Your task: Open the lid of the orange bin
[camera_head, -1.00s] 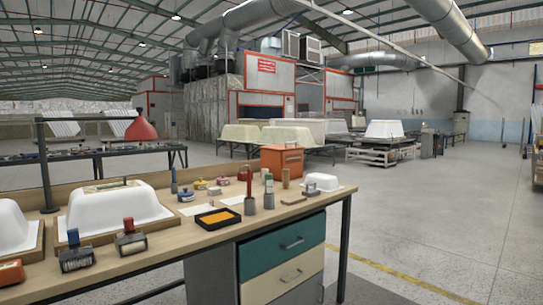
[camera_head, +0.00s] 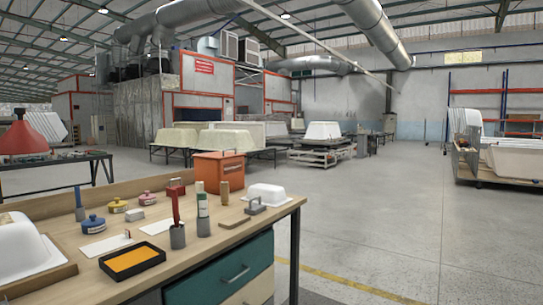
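The orange bin (camera_head: 218,174) stands at the back of the wooden workbench, near its right end. Its lid (camera_head: 219,154) is shut on top, with a small handle showing. The bin's lower front is partly hidden by a red-handled tool and upright cylinders. Neither of my grippers shows in this view.
The workbench (camera_head: 265,217) holds a black tray with an orange pad (camera_head: 132,259), a red tool in a holder (camera_head: 176,215), small coloured pots (camera_head: 94,224) and a white tub model (camera_head: 268,194). The floor right of the bench (camera_head: 400,235) is clear.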

